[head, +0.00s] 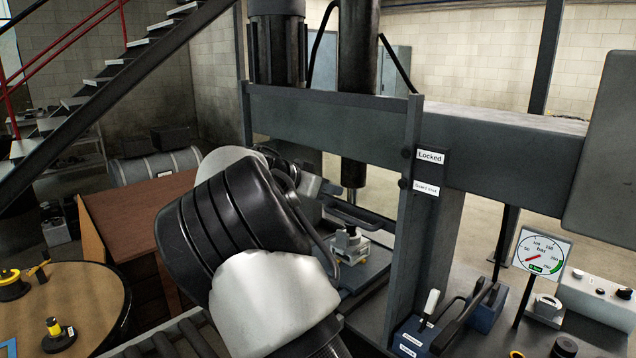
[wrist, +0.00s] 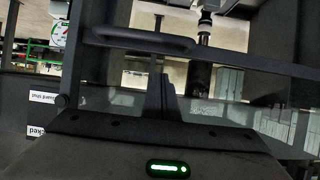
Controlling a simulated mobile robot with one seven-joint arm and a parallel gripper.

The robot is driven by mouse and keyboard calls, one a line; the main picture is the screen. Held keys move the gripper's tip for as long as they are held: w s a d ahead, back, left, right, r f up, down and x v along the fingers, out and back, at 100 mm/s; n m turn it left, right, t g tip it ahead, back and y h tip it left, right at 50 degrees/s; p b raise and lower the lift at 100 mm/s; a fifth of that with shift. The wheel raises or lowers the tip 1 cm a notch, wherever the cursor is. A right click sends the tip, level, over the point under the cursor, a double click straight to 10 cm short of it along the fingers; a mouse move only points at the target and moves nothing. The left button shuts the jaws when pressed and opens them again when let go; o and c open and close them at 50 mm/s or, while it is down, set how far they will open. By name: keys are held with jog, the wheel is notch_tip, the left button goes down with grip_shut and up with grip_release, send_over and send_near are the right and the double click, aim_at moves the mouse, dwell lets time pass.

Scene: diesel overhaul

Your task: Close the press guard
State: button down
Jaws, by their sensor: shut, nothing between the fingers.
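The press (head: 330,125) stands in front of me, a grey frame with a ram. Its guard shows in the wrist view as a clear panel (wrist: 215,108) with a dark rail and a rounded bar handle (wrist: 140,40). In the head view, a dark bar (head: 358,212) shows in the press opening, partly behind my arm. My gripper (wrist: 163,82) is shut and empty, its fingers pointing toward the handle, with a gap seeming to remain. In the head view my arm hides most of it. I cannot tell how far the guard is closed.
Labels reading "Locked" (head: 431,156) and "Guard shut" (head: 426,188) sit on the press upright beside dark round spots. A pressure gauge (head: 541,250) and a control box (head: 595,295) stand right. A round table (head: 95,285) is at left. Stairs rise behind.

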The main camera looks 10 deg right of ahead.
jog(key=shift+f, duration=2.2)
jog(key=shift+f, duration=0.15)
